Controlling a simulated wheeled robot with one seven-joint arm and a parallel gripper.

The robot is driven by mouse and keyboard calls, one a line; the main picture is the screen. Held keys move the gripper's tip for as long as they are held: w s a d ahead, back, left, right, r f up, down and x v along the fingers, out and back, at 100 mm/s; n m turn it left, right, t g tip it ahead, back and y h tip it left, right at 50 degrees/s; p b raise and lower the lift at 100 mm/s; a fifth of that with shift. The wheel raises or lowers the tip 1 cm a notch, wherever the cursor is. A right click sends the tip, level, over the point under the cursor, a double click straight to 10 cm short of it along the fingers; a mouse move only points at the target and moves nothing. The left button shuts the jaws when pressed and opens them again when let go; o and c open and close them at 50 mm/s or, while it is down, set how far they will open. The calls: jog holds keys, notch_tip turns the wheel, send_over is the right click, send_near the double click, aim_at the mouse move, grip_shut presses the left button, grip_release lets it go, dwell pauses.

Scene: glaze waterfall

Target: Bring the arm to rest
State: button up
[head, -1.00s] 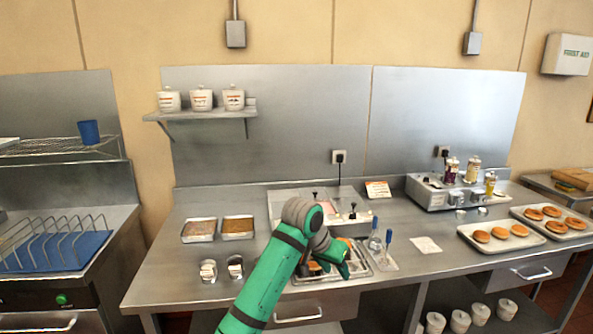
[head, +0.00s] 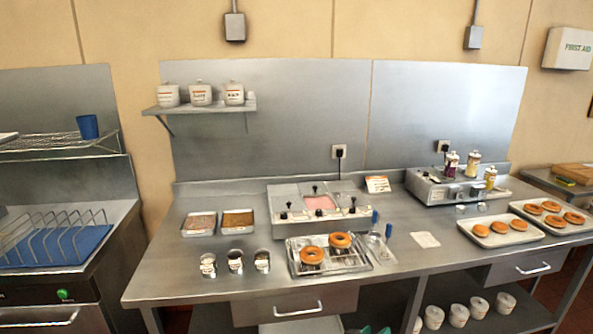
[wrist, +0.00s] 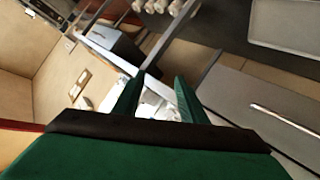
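My gripper (wrist: 156,95) shows in the wrist view with its two green fingers apart and nothing held between them. It points past the counter's underside towards the floor, and pale items show beyond the fingertips, too unclear to name. In the head view only a small green part of my arm shows at the bottom edge, below the counter front.
The steel counter (head: 165,275) carries a wire rack tray (head: 300,268) with two doughnuts, a glaze unit (head: 340,222), several small cups, topping trays (head: 200,223) and doughnut trays (head: 490,240). A drawer handle (head: 298,312) juts from its front. White containers (head: 460,318) stand on the lower shelf.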

jog(key=s+a+f+n+t+y, duration=0.2)
jog(key=s+a+f, duration=0.15)
jog(key=s, duration=0.45)
jog(key=s+a+f+n+t+y, duration=0.1)
jog(key=s+a+f+n+y, duration=0.2)
jog(key=s, duration=0.5)
jog(key=s+a+f+t+y, duration=0.1)
jog(key=s+a+f+t, duration=0.1)
jog(key=s+a+f, duration=0.45)
jog(key=s+a+r+y, duration=0.1)
jog(key=s+a+r, duration=0.2)
jog(key=s, duration=0.5)
jog(key=s+a+r+m+y, duration=0.1)
jog(key=s+a+r, duration=0.2)
jog(key=s, duration=0.6)
jog(key=s+a+r+m+t+y, duration=0.1)
jog(key=s+a+r, duration=0.2)
jog(key=s, duration=0.5)
jog(key=shift+s+r, duration=0.2)
jog(key=shift+r, duration=0.6)
jog(key=shift+w, duration=0.1)
